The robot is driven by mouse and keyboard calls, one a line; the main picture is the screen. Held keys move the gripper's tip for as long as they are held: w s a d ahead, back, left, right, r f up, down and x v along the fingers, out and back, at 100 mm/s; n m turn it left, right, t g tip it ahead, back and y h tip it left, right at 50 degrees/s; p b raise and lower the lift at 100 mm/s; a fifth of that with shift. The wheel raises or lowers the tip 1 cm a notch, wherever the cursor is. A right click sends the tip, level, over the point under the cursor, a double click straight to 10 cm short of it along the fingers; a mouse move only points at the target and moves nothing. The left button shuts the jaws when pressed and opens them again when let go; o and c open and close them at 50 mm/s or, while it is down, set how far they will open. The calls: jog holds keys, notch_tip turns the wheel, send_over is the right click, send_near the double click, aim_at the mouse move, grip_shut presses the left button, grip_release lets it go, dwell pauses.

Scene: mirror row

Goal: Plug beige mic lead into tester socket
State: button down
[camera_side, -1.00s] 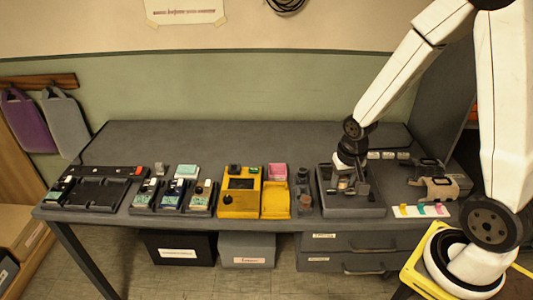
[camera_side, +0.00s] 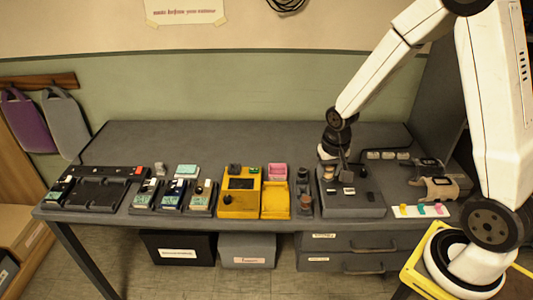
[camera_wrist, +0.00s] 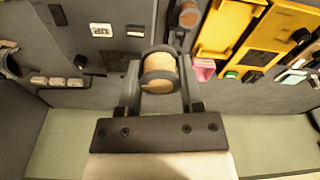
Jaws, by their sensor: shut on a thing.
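My gripper (camera_wrist: 160,82) is shut on a beige cylindrical plug, the mic lead (camera_wrist: 161,70), with dark and grey bands at its ends. In the wrist view it sits crosswise between the two fingers. In the side view my gripper (camera_side: 331,171) is over the left back part of a dark grey block, and the held plug is too small to make out. The yellow tester (camera_side: 240,192), with a dark screen and a knob, stands to the left. It also shows at the upper right of the wrist view (camera_wrist: 226,28). I cannot tell which opening is its socket.
The dark grey block (camera_side: 362,204) carries small white labels. Between it and the tester are a yellow tray (camera_side: 275,200), a pink block (camera_side: 277,172) and dark round posts (camera_side: 304,190). Small modules (camera_side: 172,195) stand further left. The back of the table (camera_side: 230,140) is clear.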

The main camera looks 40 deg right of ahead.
jog(key=w+a+f+n, duration=0.1)
jog(key=w+a, duration=0.3)
jog(key=w, duration=1.1)
jog(key=w+a+f+n, duration=0.2)
jog(key=w+a+n, duration=0.2)
jog(key=w, duration=1.1)
jog(key=shift+w+n+y, duration=0.3)
jog(key=shift+y, duration=0.1)
jog(key=shift+f, duration=0.2)
jog(key=shift+f, duration=2.45)
jog(key=shift+f, duration=1.05)
jog(key=shift+c, duration=0.7)
grip_release()
